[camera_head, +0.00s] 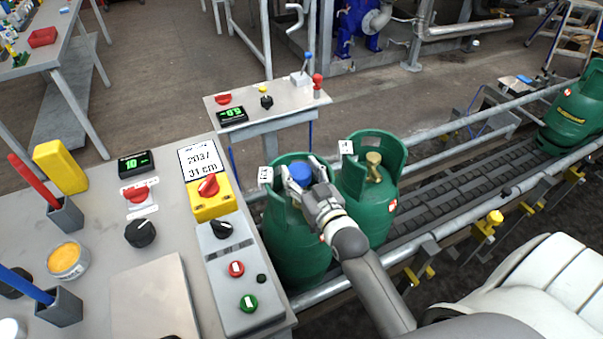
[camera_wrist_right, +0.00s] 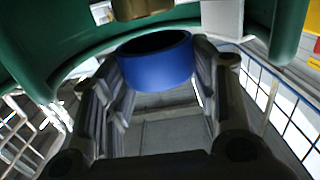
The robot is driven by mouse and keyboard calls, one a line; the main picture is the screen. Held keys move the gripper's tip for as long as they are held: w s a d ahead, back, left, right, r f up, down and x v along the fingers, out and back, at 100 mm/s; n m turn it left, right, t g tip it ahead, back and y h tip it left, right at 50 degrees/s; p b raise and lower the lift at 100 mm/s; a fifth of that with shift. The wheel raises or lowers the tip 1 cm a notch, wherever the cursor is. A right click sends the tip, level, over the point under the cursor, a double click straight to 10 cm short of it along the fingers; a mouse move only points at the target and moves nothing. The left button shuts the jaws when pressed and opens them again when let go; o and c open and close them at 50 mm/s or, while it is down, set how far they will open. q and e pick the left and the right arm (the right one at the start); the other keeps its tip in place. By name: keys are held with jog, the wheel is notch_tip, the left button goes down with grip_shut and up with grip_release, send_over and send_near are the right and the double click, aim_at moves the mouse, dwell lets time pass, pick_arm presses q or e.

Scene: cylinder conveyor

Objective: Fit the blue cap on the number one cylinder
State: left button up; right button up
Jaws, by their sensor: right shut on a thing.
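My right gripper (camera_head: 313,186) is shut on the blue cap (camera_head: 299,173) over the top of the left green cylinder (camera_head: 292,235). In the right wrist view, the fingers hold the cap (camera_wrist_right: 157,62) on both sides. Its dark open end faces a brass valve (camera_wrist_right: 141,8), with a small gap between them. A second green cylinder (camera_head: 378,212) stands to the right, its brass valve (camera_head: 374,160) bare. White tags hang on both collars; the numbers are too small to read surely. My left gripper is not in view.
The cylinders stand on a roller conveyor (camera_head: 440,211) with metal rails. Another green cylinder (camera_head: 577,117) is farther along at the right. A grey control table (camera_head: 168,245) with switches is close on the left. A small panel stand (camera_head: 285,108) is behind.

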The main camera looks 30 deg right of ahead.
jog(key=o, duration=0.9)
jog(key=shift+o, duration=0.2)
jog(key=s, duration=1.2)
jog(key=shift+a+r, duration=0.3)
jog(key=shift+a, duration=0.05)
